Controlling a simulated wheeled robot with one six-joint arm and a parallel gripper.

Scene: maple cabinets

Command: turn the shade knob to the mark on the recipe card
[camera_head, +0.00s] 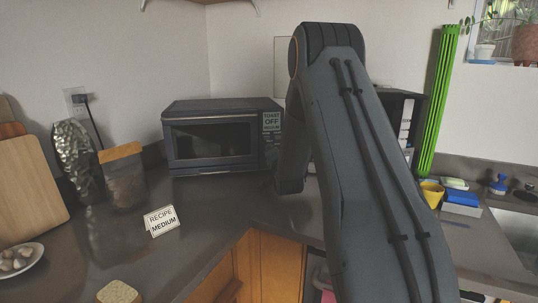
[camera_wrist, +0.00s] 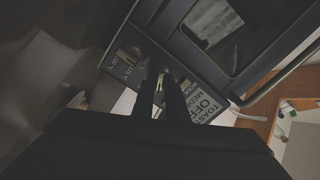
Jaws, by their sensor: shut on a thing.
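The dark toaster oven (camera_head: 212,143) stands on the counter against the back wall, its control panel on the right side. A white label on the panel reads TOAST, OFF and a smaller line. The recipe card (camera_head: 162,221) stands on the counter in front and reads RECIPE MEDIUM. In the wrist view, my gripper (camera_wrist: 163,82) is at the panel, its fingers closed on a knob beside the white label (camera_wrist: 208,107). The fingers mostly cover this knob, and its pointer cannot be read. Another knob (camera_wrist: 129,54) with temperature numbers is nearby. My arm hides part of the head view.
A wooden board (camera_head: 28,185), a foil-like bag (camera_head: 76,160) and a jar with a wooden lid (camera_head: 122,178) stand at the left. A plate (camera_head: 22,262) lies in front.

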